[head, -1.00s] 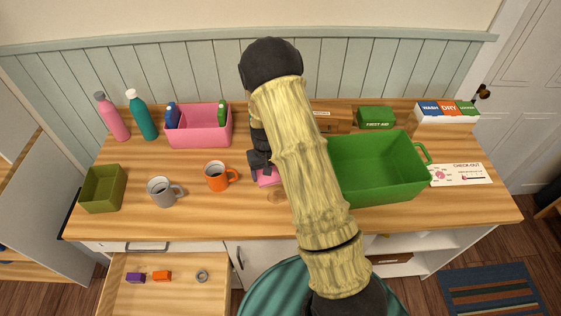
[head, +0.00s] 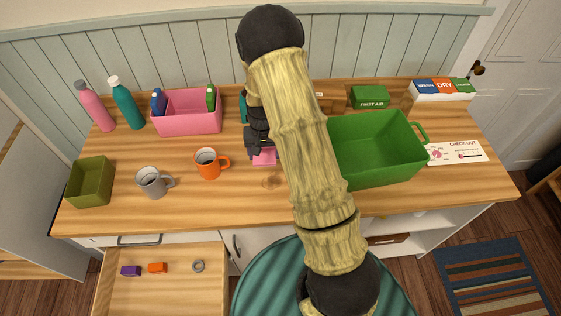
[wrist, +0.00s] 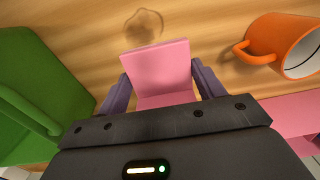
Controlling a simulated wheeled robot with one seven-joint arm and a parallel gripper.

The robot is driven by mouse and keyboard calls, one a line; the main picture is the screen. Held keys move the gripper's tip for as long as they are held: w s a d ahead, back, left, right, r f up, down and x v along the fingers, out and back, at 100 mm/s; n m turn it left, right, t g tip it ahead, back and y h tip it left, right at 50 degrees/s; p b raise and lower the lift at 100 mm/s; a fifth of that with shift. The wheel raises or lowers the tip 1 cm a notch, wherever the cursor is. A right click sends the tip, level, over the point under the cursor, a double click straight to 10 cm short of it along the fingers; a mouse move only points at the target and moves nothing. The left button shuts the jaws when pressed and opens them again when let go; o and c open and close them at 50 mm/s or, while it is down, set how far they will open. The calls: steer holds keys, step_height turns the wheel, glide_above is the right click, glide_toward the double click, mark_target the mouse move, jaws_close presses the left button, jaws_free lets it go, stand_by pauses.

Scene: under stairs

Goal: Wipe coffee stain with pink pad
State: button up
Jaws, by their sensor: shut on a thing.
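The pink pad (wrist: 158,66) is held between the two purple fingers of my gripper (wrist: 163,88), which is shut on it. In the head view the pad (head: 265,158) shows as a small pink patch under my gripper (head: 259,150), largely hidden by my arm. The coffee stain (wrist: 144,26) is a faint brown blotch on the wooden counter, just beyond the pad's free edge in the wrist view. In the head view the stain (head: 271,182) lies just in front of the pad. I cannot tell whether the pad touches the counter.
An orange mug (head: 209,164) stands left of my gripper, with a grey mug (head: 153,183) further left. A green bin (head: 376,171) is close on the right. A pink bin (head: 190,124) stands behind the mugs. An open drawer (head: 165,293) juts out front left.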

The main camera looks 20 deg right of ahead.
steer(key=shift+s+d+f+m+b, duration=0.15)
steer(key=shift+s+d+m+b, duration=0.55)
steer(key=shift+m, duration=0.75)
steer(key=shift+s+d+f+m+b, duration=0.2)
steer(key=shift+s+d+m+b, duration=0.45)
steer(key=shift+m, duration=0.85)
steer(key=shift+s+d+f+m+b, duration=0.15)
steer(key=shift+s+d+m+b, duration=0.55)
steer(key=shift+m, duration=0.75)
steer(key=shift+w, duration=0.15)
